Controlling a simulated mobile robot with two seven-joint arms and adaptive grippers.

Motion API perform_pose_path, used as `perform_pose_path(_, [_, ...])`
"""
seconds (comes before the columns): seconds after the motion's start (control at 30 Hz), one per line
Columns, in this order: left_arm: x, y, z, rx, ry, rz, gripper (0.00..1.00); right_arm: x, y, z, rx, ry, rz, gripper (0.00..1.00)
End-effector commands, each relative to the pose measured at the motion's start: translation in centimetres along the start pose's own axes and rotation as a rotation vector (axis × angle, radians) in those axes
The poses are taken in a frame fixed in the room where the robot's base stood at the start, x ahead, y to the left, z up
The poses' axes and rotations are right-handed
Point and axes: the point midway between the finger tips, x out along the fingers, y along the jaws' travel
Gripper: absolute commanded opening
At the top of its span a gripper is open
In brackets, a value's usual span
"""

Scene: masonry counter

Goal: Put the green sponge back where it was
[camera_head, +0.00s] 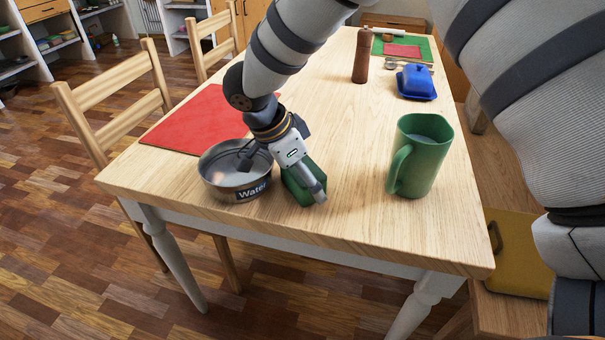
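The green sponge (299,190) is on the wooden table beside the steel bowl labelled "Water" (222,184), near the front edge. One grey finger overlaps the sponge in the picture. The dark other finger appears over or inside the bowl. The gripper's body hides the top of the sponge. I cannot tell whether a finger touches the sponge or the bowl.
A green mug (421,156) stands to the right of the sponge. A red placemat (199,121) lies behind the bowl. A wooden pepper mill (361,57) and a blue butter dish (416,83) stand further back. The table's front middle (350,225) is clear.

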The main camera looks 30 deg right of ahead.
Motion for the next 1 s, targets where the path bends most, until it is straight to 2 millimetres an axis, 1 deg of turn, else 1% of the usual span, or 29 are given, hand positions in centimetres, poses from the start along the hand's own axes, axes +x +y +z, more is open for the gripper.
perform_pose_path(0.23, [0.0, 0.0, 0.0, 0.000, 0.000, 0.000, 0.40, 0.0, 0.0, 0.0, 0.000, 0.000, 0.000, 0.98])
perform_pose_path(0.33, [-0.1, 0.0, 0.0, 0.000, 0.002, 0.000, 0.40, -0.8, -0.1, -0.2, 0.000, 0.000, -0.003, 0.98])
perform_pose_path(0.37, [-0.1, 0.0, -0.1, 0.000, 0.004, 0.000, 0.40, -1.3, -0.1, -0.2, 0.001, 0.000, -0.004, 0.98])
perform_pose_path(0.43, [-0.4, 0.0, -0.2, 0.000, 0.010, 0.000, 0.40, -3.0, -0.1, -0.2, 0.002, -0.002, -0.006, 0.98])
perform_pose_path(0.6, [-0.8, 0.0, -0.4, 0.000, 0.021, 0.001, 0.40, -7.8, -0.1, -0.2, 0.002, -0.002, -0.007, 0.98])
perform_pose_path(0.7, [-0.9, 0.0, -0.5, 0.000, 0.025, 0.001, 0.40, -10.1, -0.1, -0.2, 0.001, -0.001, -0.004, 0.98])
perform_pose_path(0.83, [-1.0, 0.0, -0.5, -0.001, 0.027, 0.001, 0.40, -11.8, -0.1, -0.1, 0.000, -0.001, -0.002, 0.98])
perform_pose_path(1.0, [-1.0, 0.0, -0.5, -0.001, 0.027, 0.001, 0.40, -12.4, 0.0, -0.1, -0.001, 0.000, 0.001, 0.98])
